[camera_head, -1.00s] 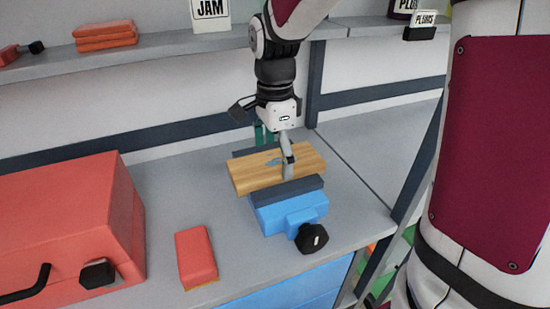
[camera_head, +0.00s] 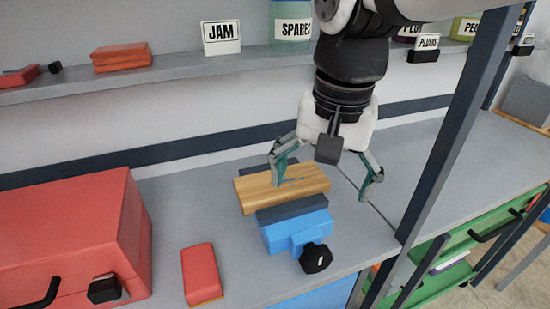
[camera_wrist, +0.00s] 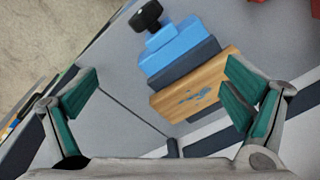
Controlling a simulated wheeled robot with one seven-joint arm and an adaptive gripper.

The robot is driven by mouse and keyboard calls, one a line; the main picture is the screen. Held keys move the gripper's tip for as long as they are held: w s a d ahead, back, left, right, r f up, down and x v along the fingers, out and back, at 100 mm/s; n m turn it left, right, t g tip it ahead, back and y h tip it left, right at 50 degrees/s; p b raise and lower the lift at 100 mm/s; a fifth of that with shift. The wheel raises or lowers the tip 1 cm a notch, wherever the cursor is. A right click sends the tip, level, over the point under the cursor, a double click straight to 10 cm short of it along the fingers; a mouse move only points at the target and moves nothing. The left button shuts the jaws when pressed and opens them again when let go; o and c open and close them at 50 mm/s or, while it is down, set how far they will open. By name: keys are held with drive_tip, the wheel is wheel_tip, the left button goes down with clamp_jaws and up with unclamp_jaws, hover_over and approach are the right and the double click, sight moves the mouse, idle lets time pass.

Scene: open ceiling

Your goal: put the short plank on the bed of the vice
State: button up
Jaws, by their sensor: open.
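The short plank (camera_head: 300,186) is a light wooden block with a blue-grey mark on top. It lies on the vice, between the dark jaws, and also shows in the wrist view (camera_wrist: 190,92). The vice (camera_head: 290,231) is blue with dark grey jaw faces and a black knob at its front; in the wrist view it shows at the top (camera_wrist: 178,50). My gripper (camera_head: 326,182) is open and empty, above and to the right of the plank, with its left finger in front of the plank in the head view. The vice bed is hidden under the plank.
A red toolbox (camera_head: 62,225) stands at the left of the grey bench, with a red block (camera_head: 201,273) to its right. A dark post (camera_head: 455,140) rises at the right. The shelf above holds a JAM label (camera_head: 221,37) and a SPARES jar (camera_head: 291,24).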

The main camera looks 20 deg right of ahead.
drive_tip(key=s+f+n, duration=0.3)
drive_tip(key=s+n, duration=0.4)
drive_tip(key=s, duration=0.2)
drive_tip(key=shift+s+n+t, duration=0.3)
drive_tip(key=shift+s+t, duration=0.1)
wheel_tip(320, 180, up, 10)
drive_tip(key=t+p, duration=0.2)
drive_tip(key=p, duration=0.6)
drive_tip(key=shift+d, duration=0.1)
